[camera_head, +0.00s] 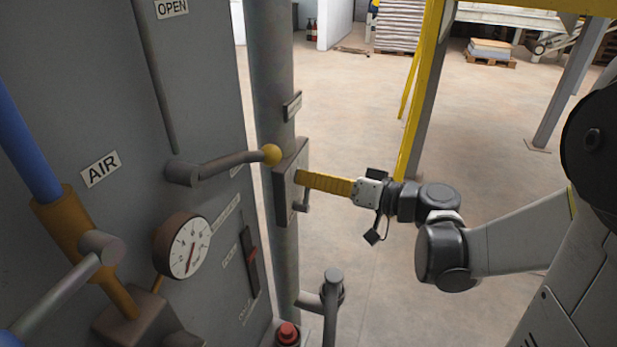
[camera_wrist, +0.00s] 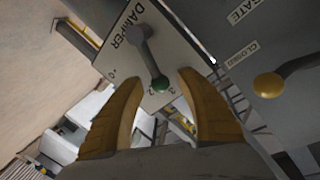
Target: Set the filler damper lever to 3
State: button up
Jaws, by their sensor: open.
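The damper plate (camera_wrist: 118,56), a pale panel marked DAMPER with a number scale, is on the grey post. In the head view the plate (camera_head: 281,190) is seen nearly edge-on. The damper lever (camera_wrist: 148,62) runs from its pivot toward the numbered edge. Its rounded dark greenish end lies near the scale, where the digits are partly covered and hard to read. My gripper (camera_wrist: 158,82) is open, with one yellow finger on each side of the lever's end; contact cannot be told. In the head view my gripper (camera_head: 301,177) is at the plate, and part of the lever (camera_head: 306,203) shows below it.
The gate lever (camera_head: 222,165) with a yellow knob sticks out left of the plate; its knob (camera_wrist: 269,86) is at right in the wrist view. A round gauge (camera_head: 184,246) and red button (camera_head: 287,333) are lower. A yellow frame (camera_head: 420,95) stands behind my arm.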

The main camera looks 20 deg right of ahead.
jog(key=v, duration=1.1)
jog(key=shift+s+d, duration=0.1)
jog(key=s+a+f+m+g+h, duration=0.25)
jog(key=a+f+g+h, duration=0.2)
jog(key=a+f, duration=0.3)
jog(key=s+d+h, duration=0.1)
jog(key=s+h, duration=0.5)
jog(key=shift+d+f+n+g+h, duration=0.2)
jog(key=shift+d+n+g+h, duration=0.15)
jog(key=shift+n, duration=0.1)
